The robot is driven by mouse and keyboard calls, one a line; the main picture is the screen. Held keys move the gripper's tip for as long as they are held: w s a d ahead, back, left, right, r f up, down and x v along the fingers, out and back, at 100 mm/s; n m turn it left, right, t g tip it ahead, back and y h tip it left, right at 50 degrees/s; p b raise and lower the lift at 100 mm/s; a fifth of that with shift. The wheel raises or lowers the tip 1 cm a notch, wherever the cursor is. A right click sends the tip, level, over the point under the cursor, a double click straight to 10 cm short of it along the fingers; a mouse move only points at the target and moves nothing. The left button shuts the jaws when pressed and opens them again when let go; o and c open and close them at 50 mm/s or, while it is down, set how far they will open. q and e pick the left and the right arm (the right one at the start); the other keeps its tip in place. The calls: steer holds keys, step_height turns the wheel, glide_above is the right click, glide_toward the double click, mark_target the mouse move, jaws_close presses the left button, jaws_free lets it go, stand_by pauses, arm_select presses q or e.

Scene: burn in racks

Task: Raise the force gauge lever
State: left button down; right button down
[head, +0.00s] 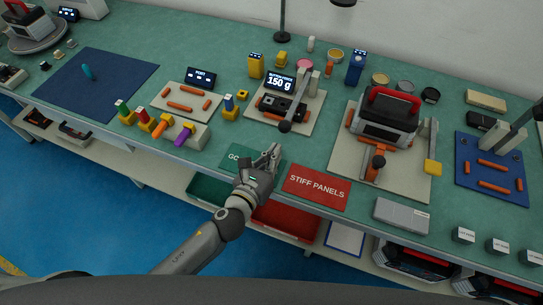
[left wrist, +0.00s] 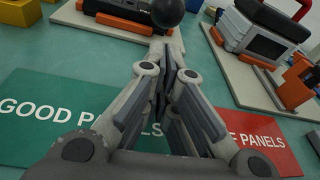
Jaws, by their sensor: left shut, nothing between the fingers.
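The force gauge (head: 265,117) stands on a pale board at the middle of the bench, with a lit display (head: 281,82) reading 150 g. Its lever (head: 298,101) is a grey bar that slopes down toward the front and ends in a dark round knob (head: 285,127). The knob also shows at the top of the left wrist view (left wrist: 167,11). My left gripper (head: 274,149) is shut and empty, over the green mat in front of the gauge. Its fingertips (left wrist: 163,50) point toward the knob and appear apart from it. My right gripper is not in view.
A green mat (head: 233,158) and a red "STIFF PANELS" mat (head: 317,187) lie at the front edge. A fixture with a red-handled device (head: 387,113) stands to the right. Colored blocks (head: 143,118) and a board with orange bars (head: 186,97) are to the left.

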mark_target(284, 148)
arm_select(q)
steer(key=x, duration=0.6)
steer(key=shift+w+d, duration=0.1)
steer(key=shift+w, duration=0.1)
steer(key=shift+w+f, duration=0.1)
steer(key=shift+w, duration=0.05)
